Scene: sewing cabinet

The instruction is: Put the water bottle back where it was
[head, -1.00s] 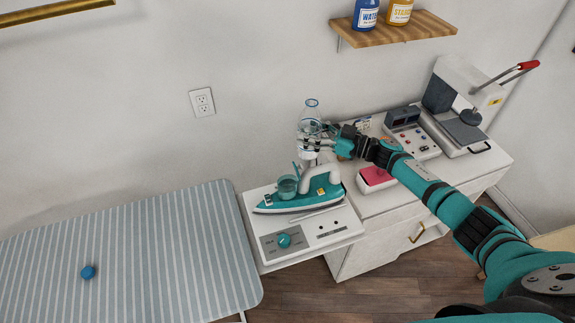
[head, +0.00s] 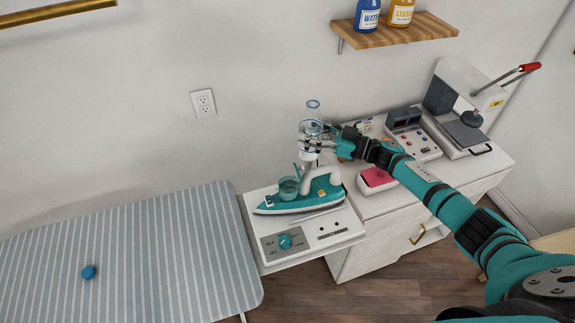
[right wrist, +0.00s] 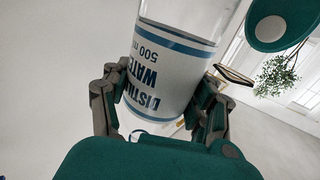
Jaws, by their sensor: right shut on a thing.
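The clear water bottle (head: 313,108) is above the iron's station in the head view, close to the cabinet's left end. My right gripper (head: 309,142) is shut around the bottle. In the right wrist view, the fingers (right wrist: 160,102) sit on both sides of the bottle's white label (right wrist: 165,84), which reads "DISTILLED WATER 500 ml" upside down. The teal iron (head: 300,199) with its tank and a small cup stands on the white station (head: 336,239) below the bottle. I cannot tell the gap between them. My left gripper is out of view.
The white cabinet top (head: 385,206) holds a pink pincushion box (head: 376,177), a control box (head: 412,133) and a heat press (head: 462,110). A wooden shelf (head: 418,30) with blue and yellow bottles hangs above. A striped ironing board (head: 150,245) with a blue ball (head: 89,272) is at left.

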